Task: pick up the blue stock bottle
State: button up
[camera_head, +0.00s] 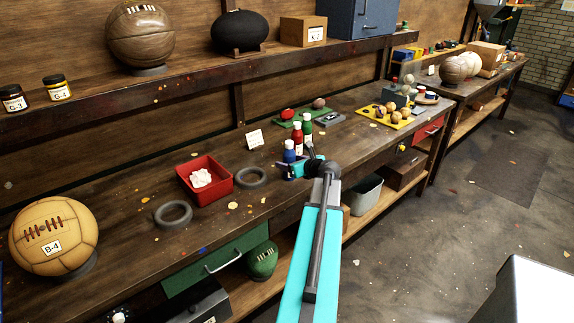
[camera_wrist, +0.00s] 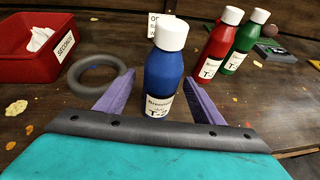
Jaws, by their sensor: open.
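The blue stock bottle (camera_wrist: 164,78) has a white cap and a white label and stands upright on the workbench. In the head view it shows (camera_head: 289,152) just beyond the end of my arm, partly hidden by it. My gripper (camera_wrist: 158,82) is open, with one purple finger on each side of the bottle's lower part. I see no clear contact between fingers and bottle. In the head view my gripper (camera_head: 302,166) is low over the bench beside the bottle.
A red bottle (camera_wrist: 220,47) and a green bottle (camera_wrist: 244,42) stand close behind to the right. A red bin (camera_wrist: 35,48) with white cloth and a grey ring (camera_wrist: 97,76) lie to the left. A white card (camera_head: 254,138) stands behind. A shelf (camera_head: 190,82) runs above the bench.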

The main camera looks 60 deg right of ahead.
aim_at(284, 159)
dwell(0.3)
jog(key=shift+w+d+f+p, duration=0.1)
jog(key=shift+w+d+p, duration=0.25)
jog(key=shift+w, duration=0.35)
jog(key=shift+p+x, duration=0.55)
jog(key=shift+x, duration=1.3)
jog(key=c, duration=1.3)
